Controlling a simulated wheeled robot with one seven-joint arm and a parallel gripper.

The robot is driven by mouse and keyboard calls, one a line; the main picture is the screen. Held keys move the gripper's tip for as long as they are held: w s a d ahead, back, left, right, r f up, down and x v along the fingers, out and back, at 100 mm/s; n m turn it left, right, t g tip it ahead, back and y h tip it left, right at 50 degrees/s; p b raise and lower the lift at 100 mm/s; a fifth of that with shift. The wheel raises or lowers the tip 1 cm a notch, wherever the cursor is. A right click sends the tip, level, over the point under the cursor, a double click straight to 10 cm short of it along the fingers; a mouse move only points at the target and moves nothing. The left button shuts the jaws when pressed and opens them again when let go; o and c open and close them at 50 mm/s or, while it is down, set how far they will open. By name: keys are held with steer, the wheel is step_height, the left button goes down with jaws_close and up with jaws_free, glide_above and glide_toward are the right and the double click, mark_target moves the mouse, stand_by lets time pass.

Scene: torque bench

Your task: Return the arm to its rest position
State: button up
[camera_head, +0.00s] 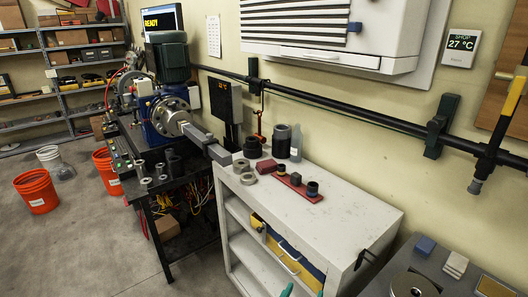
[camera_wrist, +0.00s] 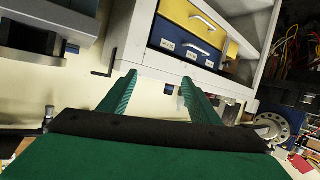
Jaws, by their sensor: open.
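My gripper (camera_wrist: 157,80) shows in the wrist view as two green fingers set wide apart, with nothing between them. It is open and empty. In the head view only the green fingertips of my gripper (camera_head: 303,291) show at the bottom edge, in front of the white cabinet (camera_head: 345,215). The rest of my arm is out of that view. In the wrist view the cabinet's yellow drawer (camera_wrist: 190,20) and blue drawer (camera_wrist: 183,47) lie beyond the fingers, apart from them as far as I can tell.
A red holder with sockets (camera_head: 290,186) and several dark and grey cylinders stand on the cabinet top. A machine with a blue housing (camera_head: 165,118) stands on the black bench at left. A grey worktop (camera_head: 440,265) is at lower right. Orange buckets (camera_head: 37,190) stand on open floor.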

steer(key=s+a+f+n+t+y, duration=0.1)
steer(key=s+a+f+n+y, duration=0.1)
steer(key=s+a+f, duration=0.45)
steer(key=s+a+f+n+t+y, duration=0.15)
steer(key=s+f, duration=0.25)
steer(key=s, duration=0.5)
steer(key=s+a+r+y, duration=0.2)
steer(key=s, duration=1.6)
steer(key=shift+a+r, duration=0.2)
steer(key=shift+w+y, duration=0.1)
steer(key=shift+y, duration=0.15)
steer(key=shift+c, duration=0.6)
